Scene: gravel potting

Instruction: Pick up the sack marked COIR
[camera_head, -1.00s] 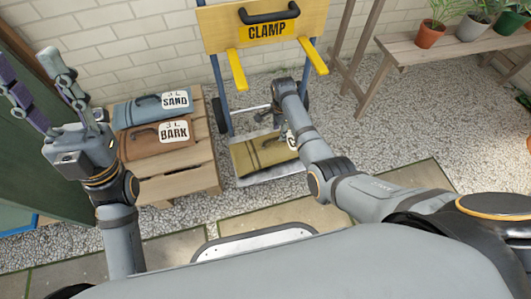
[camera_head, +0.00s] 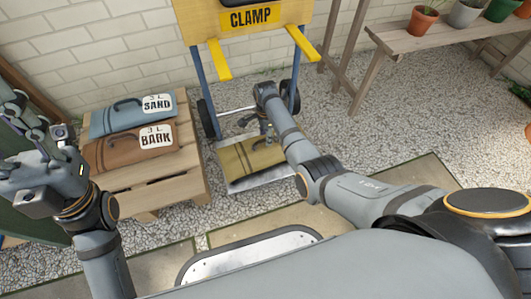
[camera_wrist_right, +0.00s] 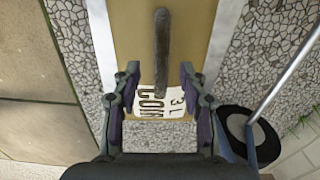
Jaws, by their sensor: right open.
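The tan COIR sack (camera_head: 238,161) lies on the metal plate of the hand truck, partly hidden by my right arm in the head view. In the right wrist view the sack (camera_wrist_right: 138,25) shows its dark handle (camera_wrist_right: 161,50) and white COIR label (camera_wrist_right: 155,101). My right gripper (camera_wrist_right: 160,92) is open above the sack, its fingers on either side of the label; I see no contact. In the head view the right gripper (camera_head: 267,131) is small and partly covered by its arm. My left gripper (camera_head: 22,118) is empty at the left edge, fingers apart and partly cut off.
A wooden pallet (camera_head: 160,172) on the left holds the SAND sack (camera_head: 110,120) and the BARK sack (camera_head: 118,150). The hand truck's yellow CLAMP board (camera_head: 205,22) with two prongs stands over the COIR sack. A bench (camera_head: 398,45) with pots is at upper right. Gravel right of the truck is open.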

